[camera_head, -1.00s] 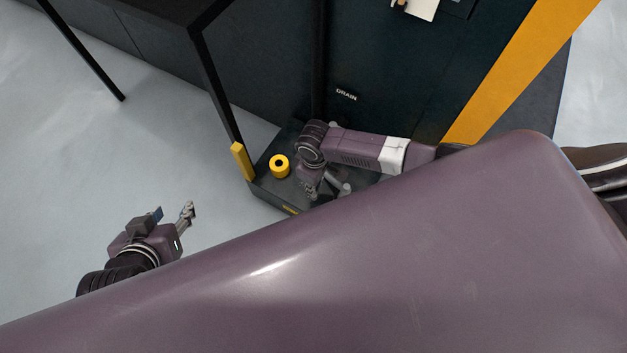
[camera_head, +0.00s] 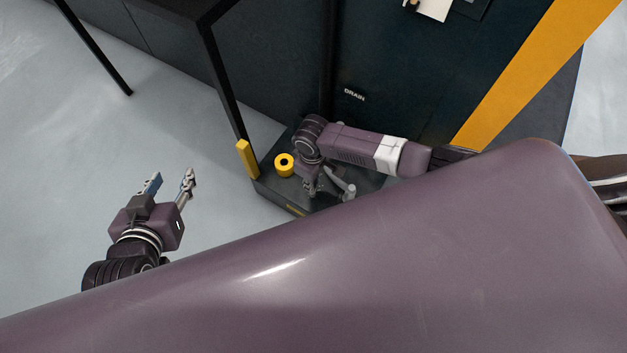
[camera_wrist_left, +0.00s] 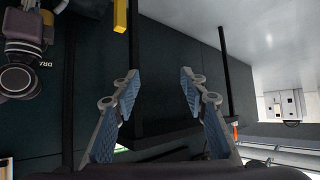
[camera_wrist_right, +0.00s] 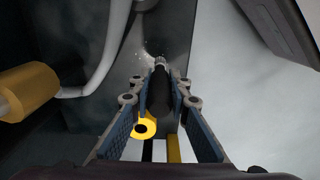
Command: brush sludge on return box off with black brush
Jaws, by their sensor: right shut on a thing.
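The return box appears to be the dark, low box (camera_head: 270,187) on the floor below the DRAIN label, partly covered by my right arm. My right gripper (camera_wrist_right: 160,84) is shut on the black brush (camera_wrist_right: 159,98), gripping its dark handle. The metal collar (camera_wrist_right: 160,62) points away from me toward a dark surface; the bristles are not clear. Pale specks (camera_wrist_right: 148,48) lie around the brush end; I cannot tell whether they are sludge. In the head view my right gripper (camera_head: 316,188) is low over the box. My left gripper (camera_head: 171,180) is open and empty, left of the box.
A yellow roll (camera_head: 284,165) stands on the box's left part. A yellow-footed black post (camera_head: 247,158) rises at its left corner. A pale curved pipe (camera_wrist_right: 105,62) with a yellow part (camera_wrist_right: 28,92) is left of the brush. Open floor (camera_head: 90,150) lies around my left gripper.

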